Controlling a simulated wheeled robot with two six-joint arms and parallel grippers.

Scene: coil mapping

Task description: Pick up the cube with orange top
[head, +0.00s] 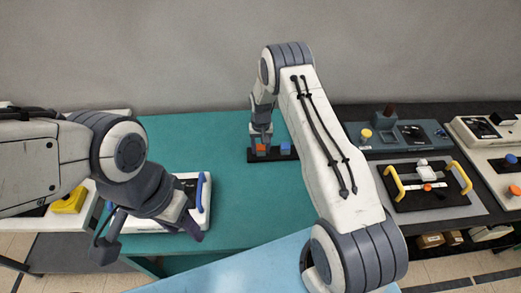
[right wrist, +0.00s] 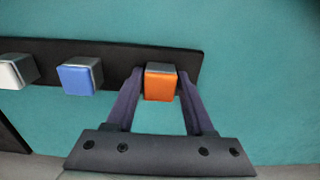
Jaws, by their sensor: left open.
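The cube with the orange top (right wrist: 160,86) sits at one end of a black strip (right wrist: 112,57) on the teal table. It also shows in the head view (head: 260,149), below my right gripper (head: 261,132). In the right wrist view, my right gripper (right wrist: 160,73) has one finger on each side of this cube, very close to it. I cannot tell whether the fingers touch it. A blue cube (right wrist: 78,79) and a white cube (right wrist: 14,73) stand beside it on the strip. My left gripper (head: 148,240) is open and empty at the left front of the table.
A white device with a blue handle (head: 203,192) lies near my left gripper. A yellow block (head: 69,201) is at the far left. On the right stand a grey-blue console (head: 385,140) and a black panel with yellow handles (head: 427,186). The teal middle (head: 235,215) is clear.

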